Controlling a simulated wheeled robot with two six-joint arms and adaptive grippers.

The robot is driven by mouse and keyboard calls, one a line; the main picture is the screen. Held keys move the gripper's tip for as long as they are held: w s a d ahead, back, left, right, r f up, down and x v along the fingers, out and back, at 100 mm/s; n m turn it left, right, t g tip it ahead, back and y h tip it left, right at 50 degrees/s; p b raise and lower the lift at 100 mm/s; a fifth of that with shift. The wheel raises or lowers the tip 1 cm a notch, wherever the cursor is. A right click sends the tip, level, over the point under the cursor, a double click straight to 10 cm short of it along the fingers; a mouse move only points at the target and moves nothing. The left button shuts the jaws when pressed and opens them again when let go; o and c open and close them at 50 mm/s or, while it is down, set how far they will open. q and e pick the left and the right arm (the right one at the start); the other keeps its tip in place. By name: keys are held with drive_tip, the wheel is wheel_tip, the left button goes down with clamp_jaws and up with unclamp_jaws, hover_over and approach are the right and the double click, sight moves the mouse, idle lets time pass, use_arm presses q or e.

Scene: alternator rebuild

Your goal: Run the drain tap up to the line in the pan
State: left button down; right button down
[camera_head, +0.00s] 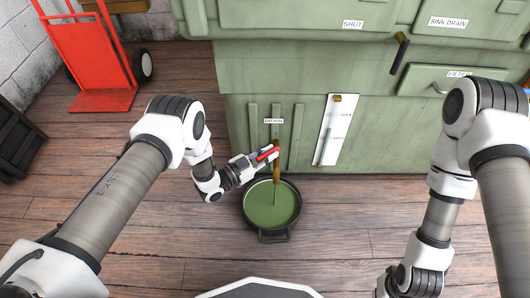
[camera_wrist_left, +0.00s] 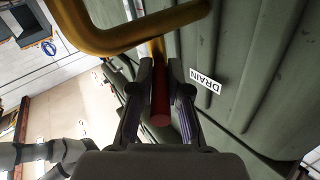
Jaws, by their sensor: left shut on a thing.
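The drain tap is a brass pipe (camera_head: 276,146) on the green cabinet front under a DRAIN label, with a red lever (camera_head: 267,153). My left gripper (camera_head: 258,160) is shut on the red lever. In the left wrist view, the red lever (camera_wrist_left: 160,110) sits between its two fingers (camera_wrist_left: 160,95), with the brass pipe (camera_wrist_left: 140,34) above. The round dark pan (camera_head: 259,231) stands on the floor below the outlet and holds green liquid (camera_head: 272,207). A thin stream appears to run from the outlet into it. I cannot make out a line in the pan. My right gripper is out of view.
The green cabinet (camera_head: 375,150) fills the back, with a white gauge panel (camera_head: 338,115) right of the tap. A black lever (camera_head: 400,54) is near the SHUT label. A red hand truck (camera_head: 92,50) stands at the left. The wooden floor (camera_head: 335,235) around the pan is clear.

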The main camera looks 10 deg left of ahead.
use_arm(q)
drive_tip(key=c, duration=1.1)
unclamp_jaws()
drive_tip(key=shift+c, duration=0.2)
drive_tip(key=v, duration=1.2)
